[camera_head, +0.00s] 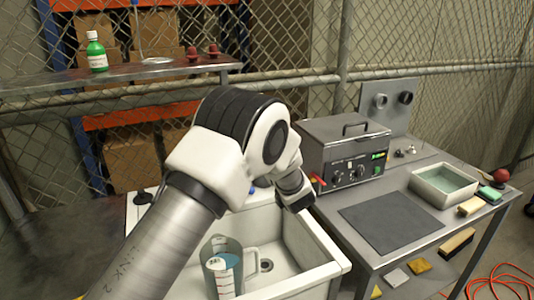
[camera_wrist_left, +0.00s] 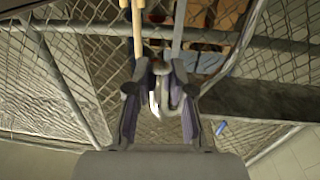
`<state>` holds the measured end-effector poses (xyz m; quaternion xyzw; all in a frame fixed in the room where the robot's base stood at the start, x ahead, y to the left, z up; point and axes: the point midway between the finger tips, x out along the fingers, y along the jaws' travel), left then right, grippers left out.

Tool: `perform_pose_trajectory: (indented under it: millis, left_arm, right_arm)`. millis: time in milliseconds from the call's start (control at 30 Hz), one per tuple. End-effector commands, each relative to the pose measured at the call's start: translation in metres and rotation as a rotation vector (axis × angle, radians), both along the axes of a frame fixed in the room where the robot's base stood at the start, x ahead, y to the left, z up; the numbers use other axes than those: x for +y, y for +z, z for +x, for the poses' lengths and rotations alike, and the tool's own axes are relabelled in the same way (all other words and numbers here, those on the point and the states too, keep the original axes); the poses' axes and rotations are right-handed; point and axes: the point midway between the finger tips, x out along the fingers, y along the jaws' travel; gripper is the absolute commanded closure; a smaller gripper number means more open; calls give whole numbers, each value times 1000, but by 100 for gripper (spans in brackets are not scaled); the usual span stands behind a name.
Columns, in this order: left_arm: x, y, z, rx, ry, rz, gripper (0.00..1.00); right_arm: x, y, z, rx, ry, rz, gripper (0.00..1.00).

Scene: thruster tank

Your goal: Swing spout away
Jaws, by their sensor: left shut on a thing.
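My left arm comes in from the lower left in the head view and crosses over the white sink (camera_head: 325,255). Its wrist bends down at the sink's back right, and it hides the faucet area there. In the left wrist view my left gripper (camera_wrist_left: 159,68) is shut, its two dark fingers close around a thin grey curved pipe that looks like the spout (camera_wrist_left: 174,98). How the fingers touch it is hard to tell. A clear measuring jug (camera_head: 222,268) with blue liquid stands in the sink. My right gripper is not in view.
A steel bench right of the sink holds a metal tank unit (camera_head: 344,150) with knobs, a dark mat (camera_head: 390,222) and a pale tray (camera_head: 416,187) of liquid. A shelf (camera_head: 130,73) at the back left holds a green bottle (camera_head: 97,54). A chain-link fence stands behind.

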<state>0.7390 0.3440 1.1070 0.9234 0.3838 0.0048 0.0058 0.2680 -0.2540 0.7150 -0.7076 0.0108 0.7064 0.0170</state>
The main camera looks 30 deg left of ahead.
Motion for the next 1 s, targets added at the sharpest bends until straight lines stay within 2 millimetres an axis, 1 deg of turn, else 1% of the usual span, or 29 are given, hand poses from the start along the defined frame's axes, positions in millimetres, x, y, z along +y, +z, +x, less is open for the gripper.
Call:
perform_pose_trajectory:
  millis: [33,433,467,500,533,833,933,1000]
  left_arm:
    - [1,-5,-1,10,0,-3,100]
    - [1,-6,-1,11,0,-4,100]
    - [1,-6,-1,11,0,-4,72]
    - [1,-6,-1,11,0,-4,58]
    - [1,-6,-1,11,0,-4,52]
    - [-1,-3,-2,6,-1,-1,52]
    - [-9,-2,-8,6,-3,-1,52]
    - [-19,-3,-18,8,-4,2,52]
  right_arm:
    - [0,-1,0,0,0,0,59]
    - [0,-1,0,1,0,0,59]
    - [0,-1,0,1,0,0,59]
    - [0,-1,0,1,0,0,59]
    - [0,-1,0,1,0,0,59]
    - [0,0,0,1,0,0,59]
    - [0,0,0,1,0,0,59]
    - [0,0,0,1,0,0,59]
